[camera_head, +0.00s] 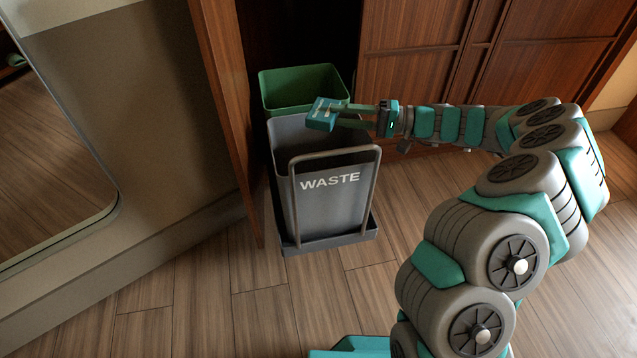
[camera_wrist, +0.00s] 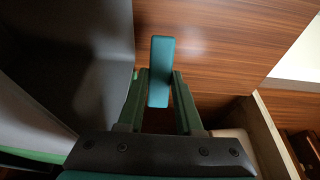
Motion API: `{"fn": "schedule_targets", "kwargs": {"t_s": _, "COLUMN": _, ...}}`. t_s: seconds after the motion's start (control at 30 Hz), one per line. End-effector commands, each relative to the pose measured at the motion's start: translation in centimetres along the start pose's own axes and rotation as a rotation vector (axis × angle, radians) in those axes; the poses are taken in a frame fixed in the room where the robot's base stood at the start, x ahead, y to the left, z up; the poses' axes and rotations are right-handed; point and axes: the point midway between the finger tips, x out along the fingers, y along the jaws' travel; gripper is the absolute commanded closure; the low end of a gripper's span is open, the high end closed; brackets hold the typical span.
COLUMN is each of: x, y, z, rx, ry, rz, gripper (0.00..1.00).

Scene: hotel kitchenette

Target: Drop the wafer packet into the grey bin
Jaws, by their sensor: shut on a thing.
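The wafer packet (camera_head: 321,114) is a small teal block with pale print. My gripper (camera_head: 346,114) is shut on it and holds it at the fingertips. In the wrist view the packet (camera_wrist: 160,62) stands out between the two green fingers (camera_wrist: 160,88). The grey bin (camera_head: 333,200) has "WASTE" on its front and an open top. In the head view the packet overlaps the bin's back rim, near the green bin; its exact height above the rim is hard to tell.
A green bin (camera_head: 300,88) stands right behind the grey one. Both are by an open cabinet, with a wooden side panel (camera_head: 226,100) at left and wooden doors (camera_head: 415,55) at right. A bar handle (camera_head: 372,195) rises at the grey bin's front. The floor in front is clear.

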Motion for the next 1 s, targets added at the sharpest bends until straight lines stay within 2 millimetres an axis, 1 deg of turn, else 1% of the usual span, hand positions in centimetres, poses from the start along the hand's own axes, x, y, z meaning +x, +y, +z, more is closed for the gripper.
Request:
{"fn": "schedule_targets", "kwargs": {"t_s": 0.13, "x": 0.0, "y": -0.1, "z": 0.0, "rx": -0.001, "ry": 0.0, "rz": -0.001, "gripper": 1.0}}
{"fn": "schedule_targets", "kwargs": {"t_s": 0.17, "x": 0.0, "y": -0.1, "z": 0.0, "rx": -0.001, "ry": 0.0, "rz": -0.001, "gripper": 0.65}}
{"fn": "schedule_targets", "kwargs": {"t_s": 0.47, "x": 0.0, "y": -0.1, "z": 0.0, "rx": -0.001, "ry": 0.0, "rz": 0.0, "gripper": 0.31}}
{"fn": "schedule_targets", "kwargs": {"t_s": 0.77, "x": -0.1, "y": -0.1, "z": 0.0, "rx": -0.001, "ry": 0.0, "rz": 0.0, "gripper": 0.31}}
{"fn": "schedule_targets", "kwargs": {"t_s": 0.87, "x": -0.6, "y": -0.1, "z": 0.0, "rx": -0.001, "ry": 0.001, "rz": 0.0, "gripper": 0.31}}
{"fn": "schedule_targets", "kwargs": {"t_s": 1.0, "x": -2.2, "y": 0.0, "z": -0.1, "rx": -0.001, "ry": 0.004, "rz": 0.002, "gripper": 0.31}}
